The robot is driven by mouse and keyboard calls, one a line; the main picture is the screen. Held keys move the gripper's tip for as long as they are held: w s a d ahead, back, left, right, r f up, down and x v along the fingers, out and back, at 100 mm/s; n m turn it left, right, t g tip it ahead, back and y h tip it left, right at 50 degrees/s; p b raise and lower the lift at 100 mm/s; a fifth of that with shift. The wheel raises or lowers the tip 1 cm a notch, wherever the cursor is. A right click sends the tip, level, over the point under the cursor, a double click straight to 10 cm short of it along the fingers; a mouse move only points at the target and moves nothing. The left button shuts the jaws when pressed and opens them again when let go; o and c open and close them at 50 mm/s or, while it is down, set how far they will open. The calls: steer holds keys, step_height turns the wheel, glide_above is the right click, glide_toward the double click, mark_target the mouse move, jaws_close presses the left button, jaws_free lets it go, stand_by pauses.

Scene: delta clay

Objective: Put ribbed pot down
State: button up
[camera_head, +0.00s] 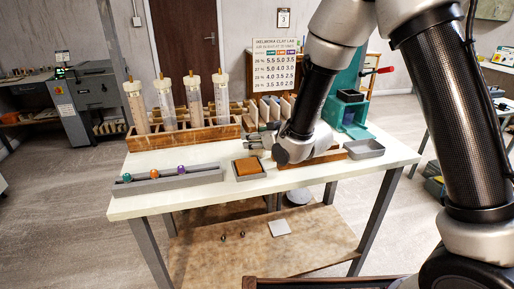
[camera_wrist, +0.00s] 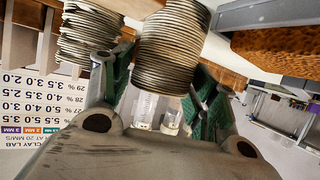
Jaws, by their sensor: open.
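The ribbed pot (camera_wrist: 170,45), a grey-beige stack of fine rings, shows in the upper middle of the wrist view, which looks upside down. It lies between the green-padded fingers of my gripper (camera_wrist: 157,88). The gripper is open, and I cannot tell whether either pad touches the pot. In the head view my gripper (camera_head: 257,143) is low over the back middle of the white table (camera_head: 150,203), pointing left. I cannot make out the pot there; the arm hides that area. A second ribbed piece (camera_wrist: 88,35) shows at left in the wrist view.
A wooden rack (camera_head: 185,136) with several clear tubes stands at the back left. A grey rail (camera_head: 170,181) with coloured balls and a tray (camera_head: 249,176) with an orange-brown block lie in front. A grey tray (camera_head: 364,149) and a green press (camera_head: 349,112) are at right.

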steer(key=shift+c, duration=0.4)
steer(key=c, duration=0.8)
steer(key=shift+c, duration=0.2)
